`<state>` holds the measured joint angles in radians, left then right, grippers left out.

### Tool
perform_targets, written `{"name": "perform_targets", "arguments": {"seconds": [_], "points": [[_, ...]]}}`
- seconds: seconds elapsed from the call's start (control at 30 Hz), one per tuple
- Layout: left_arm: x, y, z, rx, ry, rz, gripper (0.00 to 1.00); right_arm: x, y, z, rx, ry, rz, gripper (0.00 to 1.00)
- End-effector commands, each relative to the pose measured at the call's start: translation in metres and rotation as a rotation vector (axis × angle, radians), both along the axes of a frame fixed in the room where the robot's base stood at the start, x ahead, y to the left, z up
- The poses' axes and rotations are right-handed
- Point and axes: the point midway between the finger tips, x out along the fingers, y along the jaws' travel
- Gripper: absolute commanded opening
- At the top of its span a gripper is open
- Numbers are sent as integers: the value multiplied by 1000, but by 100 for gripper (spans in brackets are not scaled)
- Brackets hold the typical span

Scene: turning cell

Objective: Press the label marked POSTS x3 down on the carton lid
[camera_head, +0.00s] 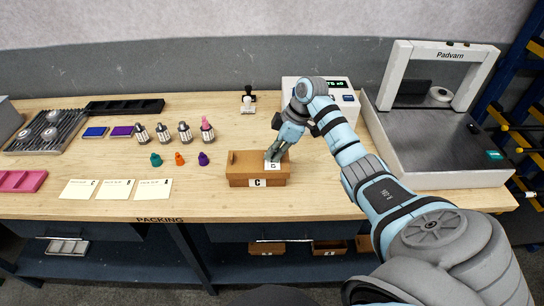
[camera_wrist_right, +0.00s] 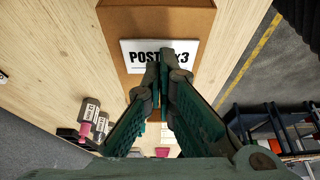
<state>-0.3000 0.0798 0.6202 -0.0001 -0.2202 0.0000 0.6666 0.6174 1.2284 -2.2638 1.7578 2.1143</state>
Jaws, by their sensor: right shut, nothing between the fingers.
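The carton (camera_head: 245,168) is a brown box marked C on its front, standing near the front of the bench. The white label (camera_wrist_right: 132,58) reads POSTS x3 in the right wrist view, its middle partly hidden by my fingers. It lies on the brown carton top (camera_wrist_right: 150,20). In the head view the label (camera_head: 272,165) shows as a small white patch at the carton's right end. My right gripper (camera_head: 272,158) is shut and empty, with its tips at the label; I cannot tell whether they touch it. My left gripper is not in view.
A label printer (camera_head: 345,97) stands behind my right arm, and a Padvarn machine (camera_head: 440,150) stands to the right. Several bottles (camera_head: 185,133) and coloured caps (camera_head: 180,158) stand left of the carton. Paper cards (camera_head: 116,189) lie at the front left. Bench between is clear.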

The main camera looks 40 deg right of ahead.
Motion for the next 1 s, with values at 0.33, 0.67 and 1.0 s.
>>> {"name": "perform_targets", "arguments": {"seconds": [0.33, 0.67, 1.0], "points": [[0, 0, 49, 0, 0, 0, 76, 0, 0, 44, 0, -2, 1, 0], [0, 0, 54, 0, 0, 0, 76, 0, 0, 69, -1, -2, 0, 0], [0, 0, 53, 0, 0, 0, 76, 0, 0, 68, 0, -2, 1, 0]]}}
